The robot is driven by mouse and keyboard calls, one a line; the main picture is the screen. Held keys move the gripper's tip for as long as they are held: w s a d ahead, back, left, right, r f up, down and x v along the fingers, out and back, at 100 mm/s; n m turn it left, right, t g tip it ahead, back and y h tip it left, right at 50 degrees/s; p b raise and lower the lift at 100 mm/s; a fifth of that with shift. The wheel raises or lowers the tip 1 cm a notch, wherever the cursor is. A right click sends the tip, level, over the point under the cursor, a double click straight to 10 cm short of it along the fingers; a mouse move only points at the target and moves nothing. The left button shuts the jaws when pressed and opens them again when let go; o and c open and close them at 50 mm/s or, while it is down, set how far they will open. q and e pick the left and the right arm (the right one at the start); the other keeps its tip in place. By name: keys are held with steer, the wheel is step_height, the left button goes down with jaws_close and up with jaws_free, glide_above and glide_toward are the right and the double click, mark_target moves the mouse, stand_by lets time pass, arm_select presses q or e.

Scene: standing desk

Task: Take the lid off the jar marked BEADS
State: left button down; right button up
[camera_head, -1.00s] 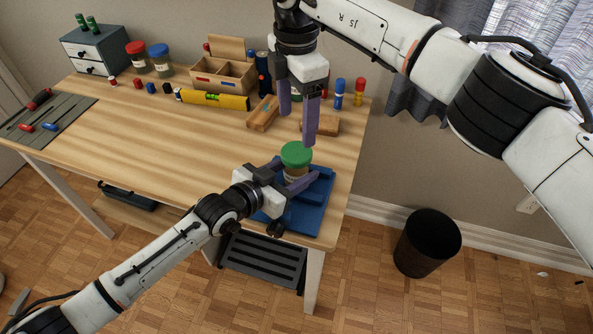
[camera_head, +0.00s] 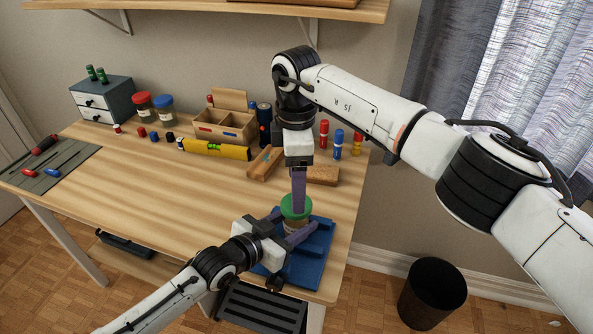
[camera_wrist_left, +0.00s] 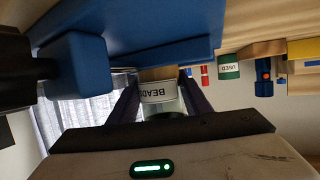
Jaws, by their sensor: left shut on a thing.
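The jar marked BEADS (camera_wrist_left: 158,92) shows its white label in the left wrist view, where it appears upside down between the fingers. In the head view its green lid (camera_head: 290,212) is on top. My left gripper (camera_head: 298,229) is shut on the jar's body, below the lid. The jar is at a blue stand (camera_head: 316,258) near the desk's front right corner. My right gripper (camera_head: 299,206) points down with its fingertips at the lid. Its fingers line up as one in this view, so their gap is hidden.
Behind are a yellow level (camera_head: 215,150), a wooden organizer (camera_head: 226,127), wood blocks (camera_head: 323,175) and small coloured bottles (camera_head: 338,145). Jars with red (camera_head: 141,98) and blue (camera_head: 163,101) lids stand at the back left. The desk's middle (camera_head: 150,180) is clear.

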mark_target(296, 219)
steer(key=shift+f, duration=2.3)
